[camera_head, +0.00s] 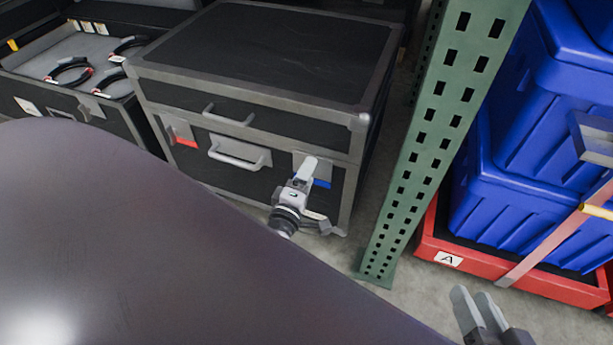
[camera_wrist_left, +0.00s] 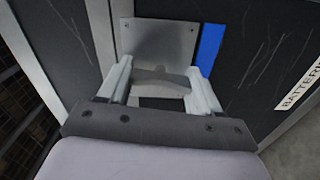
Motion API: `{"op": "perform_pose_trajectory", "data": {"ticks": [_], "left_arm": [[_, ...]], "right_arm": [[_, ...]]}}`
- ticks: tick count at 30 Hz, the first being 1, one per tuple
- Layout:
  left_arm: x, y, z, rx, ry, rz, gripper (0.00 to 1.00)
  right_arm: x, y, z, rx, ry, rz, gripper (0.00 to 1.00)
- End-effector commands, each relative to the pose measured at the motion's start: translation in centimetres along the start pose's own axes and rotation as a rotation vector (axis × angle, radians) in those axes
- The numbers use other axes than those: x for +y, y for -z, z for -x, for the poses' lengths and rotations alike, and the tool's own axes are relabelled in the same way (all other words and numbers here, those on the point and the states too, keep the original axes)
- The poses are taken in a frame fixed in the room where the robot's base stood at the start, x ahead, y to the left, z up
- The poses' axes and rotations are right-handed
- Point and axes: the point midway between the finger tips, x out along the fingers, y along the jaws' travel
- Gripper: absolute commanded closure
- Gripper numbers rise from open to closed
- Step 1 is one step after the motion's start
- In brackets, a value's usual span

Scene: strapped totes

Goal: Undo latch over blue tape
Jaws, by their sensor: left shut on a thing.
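The black case (camera_head: 240,100) with grey metal edges stands on the floor. A blue tape strip (camera_head: 322,183) marks the latch on the right of its front; the tape (camera_wrist_left: 210,48) also shows in the left wrist view. The latch's metal plate (camera_wrist_left: 160,42) is fixed left of the tape there. My left gripper (camera_head: 308,172) is at this latch, shut on the latch lever (camera_wrist_left: 162,84), which spans between its fingers. In the head view the gripper covers most of the latch. My right gripper (camera_head: 474,300) is at the lower right, away from the case, its fingers close together.
A red tape strip (camera_head: 187,143) marks a second latch, left of the front handle (camera_head: 238,160). A green perforated post (camera_head: 425,140) stands just right of the case. Blue totes (camera_head: 510,190) sit on a red base (camera_head: 520,280) further right. An open case (camera_head: 75,60) is at left.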

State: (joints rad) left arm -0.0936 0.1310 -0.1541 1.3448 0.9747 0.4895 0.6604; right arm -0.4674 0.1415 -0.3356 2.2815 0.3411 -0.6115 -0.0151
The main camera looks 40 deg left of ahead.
Motion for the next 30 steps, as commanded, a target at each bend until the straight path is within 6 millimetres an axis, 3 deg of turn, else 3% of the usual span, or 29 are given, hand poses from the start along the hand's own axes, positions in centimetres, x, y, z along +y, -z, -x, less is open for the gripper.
{"op": "perform_pose_trajectory", "data": {"ticks": [10,25,26,27,28,30], "left_arm": [[-0.02,-0.03,-0.04,0.000,0.000,0.121,0.67],[0.03,-0.04,-0.05,0.000,0.000,0.140,0.67],[0.03,-0.04,-0.05,0.000,0.000,0.140,0.30],[0.03,-0.04,-0.05,0.000,0.000,0.139,0.17],[0.03,-0.04,-0.05,0.000,0.000,0.139,0.11],[0.03,-0.04,-0.04,0.000,0.000,0.138,0.11]], "right_arm": [[0.17,0.29,-0.08,0.018,-0.004,0.014,0.65],[0.50,-0.26,0.23,0.006,-0.013,0.022,0.65],[0.50,-0.27,0.24,0.006,-0.013,0.022,0.65],[0.51,-0.27,0.24,0.006,-0.013,0.022,0.65],[0.51,-0.27,0.24,0.006,-0.013,0.022,0.65],[0.52,-0.26,0.24,0.006,-0.014,0.022,0.65]]}}
